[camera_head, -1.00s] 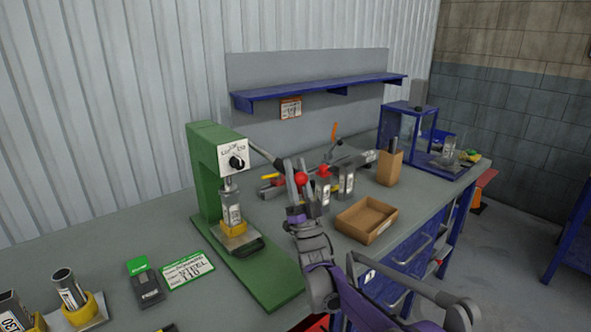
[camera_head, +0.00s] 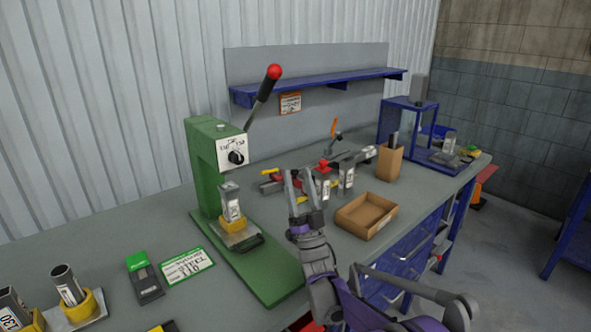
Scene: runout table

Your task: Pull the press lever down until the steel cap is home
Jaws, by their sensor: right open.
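The green press (camera_head: 203,160) stands on the bench at the left. Its lever (camera_head: 262,97), with a red ball knob (camera_head: 273,72), points up and to the right. A steel cylinder (camera_head: 231,204) with a label stands in a yellow ring (camera_head: 234,224) on the press base; I cannot tell the cap apart from it. The press ram above it is hardly visible. My right gripper (camera_head: 296,188) is open and empty, right of the press and well below the knob, apart from the lever. My left gripper is not in view.
An open cardboard tray (camera_head: 366,216) lies right of my right gripper. Labelled metal blocks (camera_head: 346,176) and tools stand behind it. A green-and-black device (camera_head: 144,278) and a green sign card (camera_head: 187,265) lie left of the press. A blue shelf (camera_head: 320,87) hangs behind.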

